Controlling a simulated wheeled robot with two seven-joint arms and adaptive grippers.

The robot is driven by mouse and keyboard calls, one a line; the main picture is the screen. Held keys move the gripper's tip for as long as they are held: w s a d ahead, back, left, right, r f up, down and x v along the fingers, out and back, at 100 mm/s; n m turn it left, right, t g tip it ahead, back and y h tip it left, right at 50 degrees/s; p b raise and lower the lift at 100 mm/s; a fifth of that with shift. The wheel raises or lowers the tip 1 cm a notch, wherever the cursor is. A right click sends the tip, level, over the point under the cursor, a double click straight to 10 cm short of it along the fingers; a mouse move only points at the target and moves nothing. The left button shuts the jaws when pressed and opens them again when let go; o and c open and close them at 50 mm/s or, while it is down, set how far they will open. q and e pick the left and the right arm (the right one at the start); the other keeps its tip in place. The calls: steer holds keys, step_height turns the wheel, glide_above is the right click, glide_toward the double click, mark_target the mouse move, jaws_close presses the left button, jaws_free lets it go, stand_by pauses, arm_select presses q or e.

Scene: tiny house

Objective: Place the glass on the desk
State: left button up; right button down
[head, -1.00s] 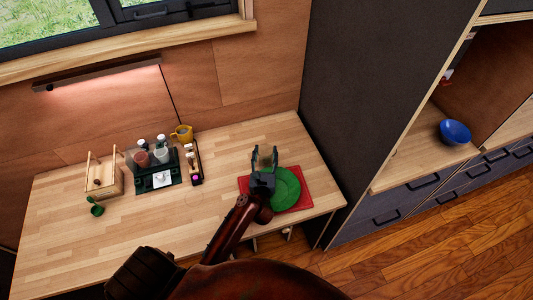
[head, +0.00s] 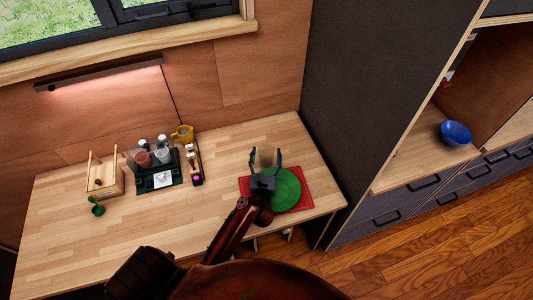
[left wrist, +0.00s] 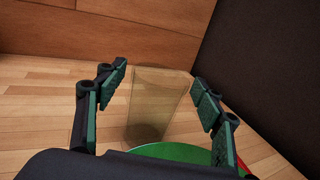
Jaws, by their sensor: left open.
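The glass (left wrist: 158,103) is clear and stands upright on the wooden desk (head: 130,235). In the left wrist view it is between the two fingers of my left gripper (left wrist: 160,95), with a gap on each side. In the head view the glass (head: 266,156) is faint, just beyond my left gripper (head: 266,158). The left gripper is open, over the green plate's left part. My right gripper is not in view.
A green plate (head: 287,188) lies on a red mat (head: 318,190) at the desk's right end. A dark tray (head: 160,184) with bottles, a yellow mug (head: 183,132), a wooden holder (head: 104,178) and a green cup (head: 96,209) stand at the left. The desk's middle is clear.

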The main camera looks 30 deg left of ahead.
arm_select(q)
steer(key=v, duration=1)
steer(key=shift+s+d+f, duration=0.1)
steer(key=shift+s, duration=0.25)
steer(key=shift+s+d, duration=0.15)
steer(key=shift+s, duration=0.1)
steer(key=shift+d, duration=0.1)
